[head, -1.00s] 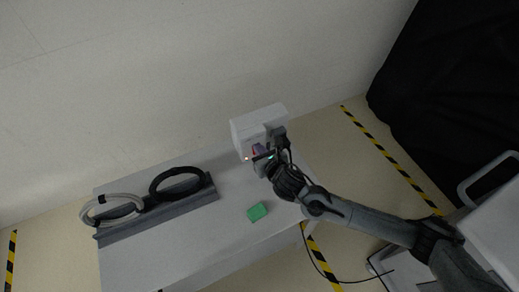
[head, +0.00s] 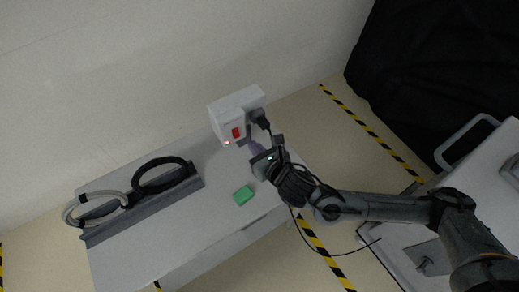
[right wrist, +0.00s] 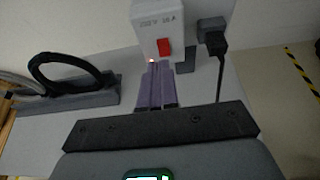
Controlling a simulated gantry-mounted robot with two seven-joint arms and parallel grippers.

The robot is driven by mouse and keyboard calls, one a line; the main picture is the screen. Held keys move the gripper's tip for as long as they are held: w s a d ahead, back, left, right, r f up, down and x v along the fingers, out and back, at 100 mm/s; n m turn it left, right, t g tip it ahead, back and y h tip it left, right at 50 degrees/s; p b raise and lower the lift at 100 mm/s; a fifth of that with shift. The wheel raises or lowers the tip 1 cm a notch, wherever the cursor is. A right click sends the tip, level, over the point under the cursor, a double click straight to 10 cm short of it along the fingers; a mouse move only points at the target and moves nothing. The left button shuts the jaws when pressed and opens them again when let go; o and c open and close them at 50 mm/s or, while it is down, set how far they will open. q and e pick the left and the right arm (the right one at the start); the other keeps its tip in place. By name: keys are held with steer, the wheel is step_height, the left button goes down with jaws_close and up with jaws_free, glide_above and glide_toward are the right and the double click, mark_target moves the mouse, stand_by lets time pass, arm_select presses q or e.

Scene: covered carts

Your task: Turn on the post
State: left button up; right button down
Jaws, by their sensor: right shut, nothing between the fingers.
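The post is a white box (head: 224,122) at the back right of the table in the head view, and it shows at the top of the right wrist view (right wrist: 150,40). A red rocker switch (head: 236,132) is on its front face; it also shows in the right wrist view (right wrist: 164,47). A small whitish light (head: 227,143) glows below the switch. My right gripper (head: 255,148) is shut and empty, its purple fingers (right wrist: 160,66) pointing at the post just below the switch. I cannot tell whether the fingertips touch the box. My left gripper is not in view.
A black plug (head: 259,117) with a hanging cable sits on the post's right side. A green block (head: 243,195) lies on the grey table (head: 165,240). A grey rail (head: 145,212) with black and white hose loops stands at the left. A white cart (head: 470,190) is at the right.

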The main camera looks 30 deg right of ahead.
steer(key=shift+r+v, duration=0.25)
steer(key=shift+v, duration=0.9)
steer(key=shift+w, duration=0.1)
